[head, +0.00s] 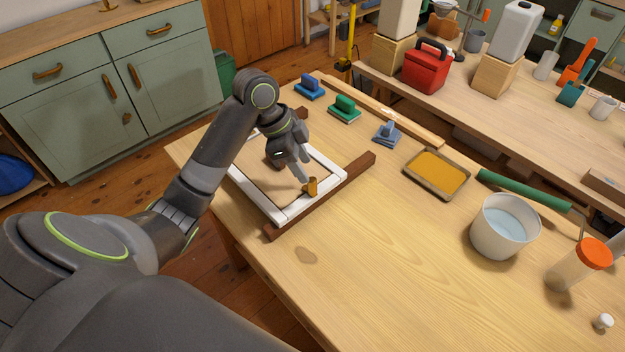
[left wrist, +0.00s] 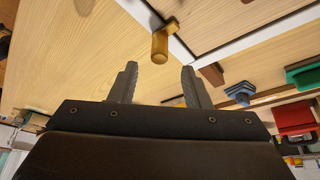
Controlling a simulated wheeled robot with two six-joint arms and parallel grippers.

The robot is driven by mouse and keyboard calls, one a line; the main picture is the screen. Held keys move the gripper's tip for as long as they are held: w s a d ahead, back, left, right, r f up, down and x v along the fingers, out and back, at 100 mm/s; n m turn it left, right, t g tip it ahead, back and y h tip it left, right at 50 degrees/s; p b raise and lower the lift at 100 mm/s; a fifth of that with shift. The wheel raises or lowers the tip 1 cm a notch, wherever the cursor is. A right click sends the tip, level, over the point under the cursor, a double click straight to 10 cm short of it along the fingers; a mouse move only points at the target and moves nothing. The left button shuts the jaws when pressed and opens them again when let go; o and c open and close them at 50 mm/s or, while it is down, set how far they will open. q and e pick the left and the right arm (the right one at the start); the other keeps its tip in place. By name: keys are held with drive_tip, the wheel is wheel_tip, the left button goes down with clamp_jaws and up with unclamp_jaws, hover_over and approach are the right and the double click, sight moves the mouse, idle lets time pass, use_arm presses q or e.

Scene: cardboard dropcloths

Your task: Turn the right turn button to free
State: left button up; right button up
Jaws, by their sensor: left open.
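A brass turn button (head: 310,186) sits at the near right rail of a white frame (head: 327,166) lying on the table. In the left wrist view the turn button (left wrist: 160,46) shows a rounded knob and a short bar reaching to the white rail (left wrist: 145,16). My left gripper (head: 303,172) is low over the frame, close to the button. In the left wrist view its open fingers (left wrist: 159,72) are either side of the knob's line, with the knob just beyond the tips. I cannot tell any contact. My arm hides part of the frame.
A dark wooden strip (head: 350,177) runs along the frame's right side. A blue block tool (head: 310,88), a green one (head: 345,108), a blue-grey one (head: 386,133), an ochre tray (head: 437,172) and a white bucket (head: 503,226) stand beyond.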

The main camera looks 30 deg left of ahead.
sight(312, 179)
use_arm(q)
drive_tip(key=x, duration=0.6)
drive_tip(key=shift+f, duration=0.2)
clamp_jaws()
